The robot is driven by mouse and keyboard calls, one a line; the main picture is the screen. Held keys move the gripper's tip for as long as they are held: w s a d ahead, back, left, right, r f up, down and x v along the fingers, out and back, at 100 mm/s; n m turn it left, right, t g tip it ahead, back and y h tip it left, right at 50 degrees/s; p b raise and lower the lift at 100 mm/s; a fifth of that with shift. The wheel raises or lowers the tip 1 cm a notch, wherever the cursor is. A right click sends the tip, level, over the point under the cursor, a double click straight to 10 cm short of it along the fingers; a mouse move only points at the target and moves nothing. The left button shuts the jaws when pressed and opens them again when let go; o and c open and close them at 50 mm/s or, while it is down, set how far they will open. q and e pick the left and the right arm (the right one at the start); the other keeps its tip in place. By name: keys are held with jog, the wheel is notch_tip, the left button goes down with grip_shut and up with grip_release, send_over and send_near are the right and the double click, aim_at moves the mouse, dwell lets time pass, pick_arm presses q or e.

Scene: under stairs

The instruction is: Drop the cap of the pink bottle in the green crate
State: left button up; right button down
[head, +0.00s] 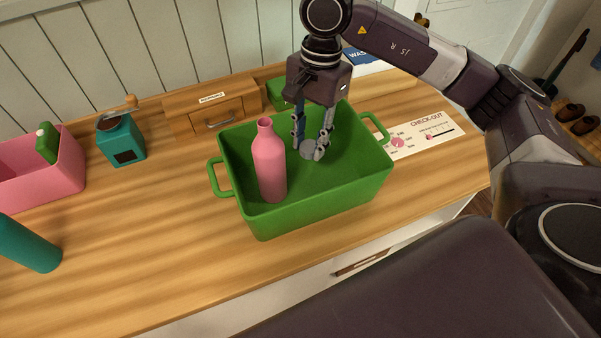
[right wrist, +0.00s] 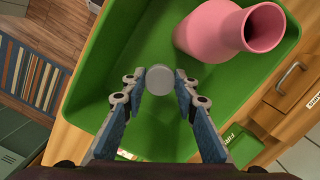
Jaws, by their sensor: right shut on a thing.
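The pink bottle (head: 270,163) stands upright in the left part of the green crate (head: 318,205). Its mouth is open and bare, as the right wrist view also shows (right wrist: 225,30). My right gripper (head: 312,148) reaches down into the crate, to the right of the bottle. It is shut on a small round grey cap (right wrist: 160,80), which also shows between the fingertips in the head view (head: 308,150). The cap is inside the crate's walls; I cannot tell whether it touches the floor. My left gripper is not in view.
A small wooden drawer box (head: 212,108) is behind the green crate. A check-out card (head: 425,133) lies at its right.

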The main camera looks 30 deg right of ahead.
jog(key=c, duration=1.8)
grip_release()
jog(key=o, duration=0.3)
jog(key=shift+o, duration=0.2)
jog(key=shift+r, duration=0.1)
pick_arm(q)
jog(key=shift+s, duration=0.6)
pick_arm(e)
notch_tip(320, 180, up, 12)
jog(key=d, duration=0.1)
jog(key=shift+w+d, duration=0.15)
jog(key=shift+w, duration=0.15)
